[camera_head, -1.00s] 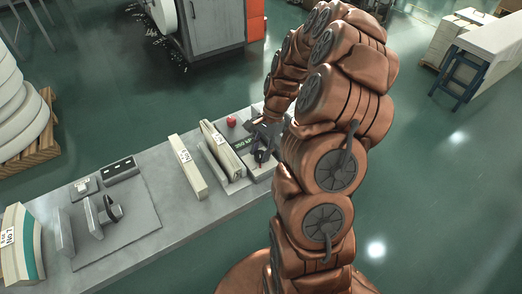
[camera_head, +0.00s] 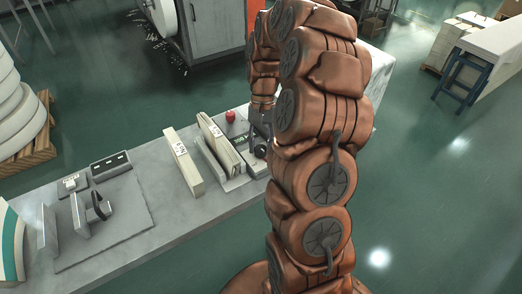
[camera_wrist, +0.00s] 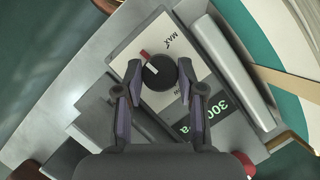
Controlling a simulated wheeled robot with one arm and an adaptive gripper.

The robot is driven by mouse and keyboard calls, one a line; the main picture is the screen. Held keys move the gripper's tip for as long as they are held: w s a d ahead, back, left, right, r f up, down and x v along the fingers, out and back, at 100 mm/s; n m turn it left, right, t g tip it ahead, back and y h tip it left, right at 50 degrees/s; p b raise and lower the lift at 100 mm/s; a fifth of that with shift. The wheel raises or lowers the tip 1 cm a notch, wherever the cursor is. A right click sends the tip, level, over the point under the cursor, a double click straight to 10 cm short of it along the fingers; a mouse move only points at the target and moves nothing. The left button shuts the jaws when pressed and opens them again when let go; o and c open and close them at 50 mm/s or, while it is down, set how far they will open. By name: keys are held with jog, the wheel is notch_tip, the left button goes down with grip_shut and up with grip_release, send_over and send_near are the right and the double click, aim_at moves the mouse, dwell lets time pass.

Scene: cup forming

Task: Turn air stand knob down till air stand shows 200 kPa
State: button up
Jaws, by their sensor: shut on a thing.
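The air stand (camera_wrist: 193,62) shows in the wrist view as a pale panel marked MAX. Its round black knob (camera_wrist: 160,76) has a white pointer line, with a small red mark at the edge. My gripper (camera_wrist: 160,70) is shut on the knob, one finger on each side. The green display (camera_wrist: 214,112) shows digits that read 300, with the rest of the line hidden by the right finger. In the head view the knob (camera_head: 260,151) is partly visible beside my arm, and the display (camera_head: 240,138) is too small and covered to read.
A red button (camera_head: 230,116) stands at the bench's back edge. Upright cream slabs (camera_head: 184,162) stand left of the stand. A plate with a fixture (camera_head: 97,215) and a small black box (camera_head: 111,166) are farther left on the grey bench (camera_head: 158,180).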

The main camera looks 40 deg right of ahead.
jog(key=n+h+b, duration=0.1)
jog(key=n, duration=0.2)
jog(key=n+h+b, duration=0.1)
jog(key=n, duration=0.1)
jog(key=shift+w+a+f+n+g+b, duration=0.1)
jog(key=shift+a+n+g+b, duration=0.05)
jog(key=shift+n+g+b, duration=0.2)
jog(key=n+h, duration=0.1)
jog(key=n, duration=0.3)
jog(key=shift+a+n+g+h, duration=0.1)
jog(key=shift+n+g+h, duration=0.15)
jog(key=shift+n+h, duration=0.15)
jog(key=o, duration=1.1)
jog(key=v, duration=1.2)
